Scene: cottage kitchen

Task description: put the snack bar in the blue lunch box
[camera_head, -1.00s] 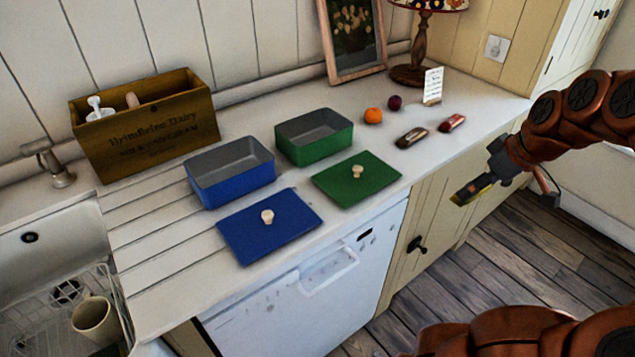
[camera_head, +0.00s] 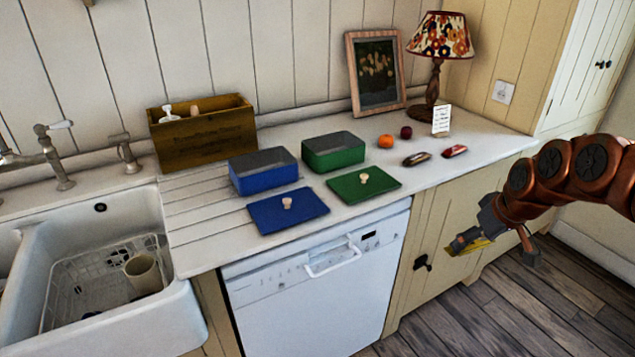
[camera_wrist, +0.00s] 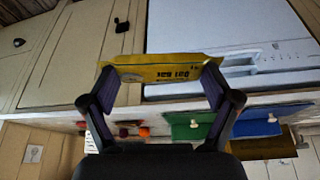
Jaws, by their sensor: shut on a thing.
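The blue lunch box (camera_head: 268,181) stands open on the counter, with its grey inside showing. Its blue lid (camera_head: 265,216), with a pale knob, lies flat in front of it. My gripper (camera_head: 468,241) is at the right, in front of the cream cupboard and out past the counter's front edge. It is shut on a yellow-wrapped snack bar (camera_head: 474,246). In the wrist view the snack bar (camera_wrist: 150,78) lies crosswise between the two fingertips (camera_wrist: 160,75), its printed side partly readable. The gripper is well apart from the blue lunch box.
A green box (camera_head: 335,158) stands right of the blue one, its green lid (camera_head: 363,187) in front. An orange (camera_head: 385,141), a dark red fruit (camera_head: 406,132), two wrapped bars (camera_head: 417,158) (camera_head: 455,151), a card (camera_head: 441,121) and a lamp (camera_head: 437,60) stand farther right. A sink (camera_head: 150,318) is left.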

